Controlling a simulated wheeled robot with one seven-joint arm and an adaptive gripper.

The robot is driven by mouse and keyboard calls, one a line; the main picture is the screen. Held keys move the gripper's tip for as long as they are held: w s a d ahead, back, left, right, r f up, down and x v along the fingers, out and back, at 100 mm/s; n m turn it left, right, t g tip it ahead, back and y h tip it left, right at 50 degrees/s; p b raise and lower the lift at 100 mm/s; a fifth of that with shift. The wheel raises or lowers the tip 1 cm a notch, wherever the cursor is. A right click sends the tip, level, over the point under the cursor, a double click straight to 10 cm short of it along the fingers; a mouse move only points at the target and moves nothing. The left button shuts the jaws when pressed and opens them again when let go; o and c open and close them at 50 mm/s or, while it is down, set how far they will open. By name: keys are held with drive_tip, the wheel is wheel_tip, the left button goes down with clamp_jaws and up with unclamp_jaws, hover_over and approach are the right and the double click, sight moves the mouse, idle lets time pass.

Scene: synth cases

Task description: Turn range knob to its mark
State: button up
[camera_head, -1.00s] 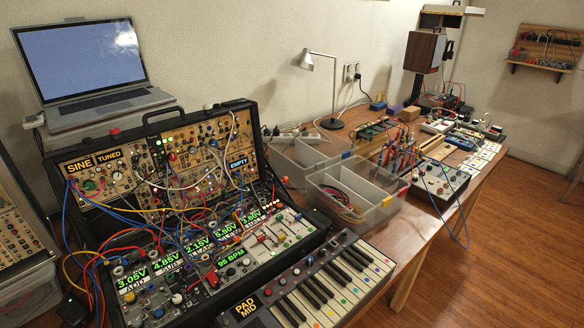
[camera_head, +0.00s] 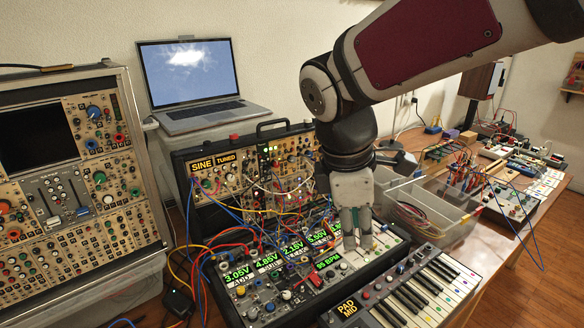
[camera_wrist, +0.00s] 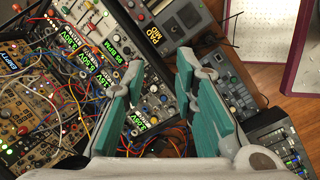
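My gripper (camera_head: 357,238) hangs over the front right part of the open synth case (camera_head: 262,128), beside its keyboard. In the wrist view my gripper (camera_wrist: 156,62) has its two teal-padded fingers spread apart with nothing held between them. Small knobs, sockets and cables of the case show between and left of the fingers. No label reading "range" is legible, so I cannot tell which knob it is or where its mark lies. My arm and hand hide part of the case's right side in the head view.
A tall panel rack (camera_head: 73,195) with coloured knobs stands at the left. A laptop (camera_head: 190,85) sits behind the case. Patch cables loop over the case front. A small keyboard (camera_head: 405,292) lies at the right, with grey bins (camera_head: 440,225) behind it.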

drive_tip(key=w+a+f+n, duration=0.3)
drive_tip(key=a+n, duration=0.1)
drive_tip(key=a, duration=0.1)
drive_tip(key=w+a+f+n, duration=0.2)
drive_tip(key=a+f+n, duration=0.15)
drive_tip(key=a, duration=0.25)
drive_tip(key=n+g+y, duration=0.2)
drive_tip(key=n, duration=0.8)
approach(240, 289)
drive_tip(key=shift+m, duration=0.25)
drive_tip(key=f, duration=0.8)
drive_tip(key=shift+d+f, duration=0.2)
drive_tip(key=shift+f, duration=0.2)
clamp_jaws()
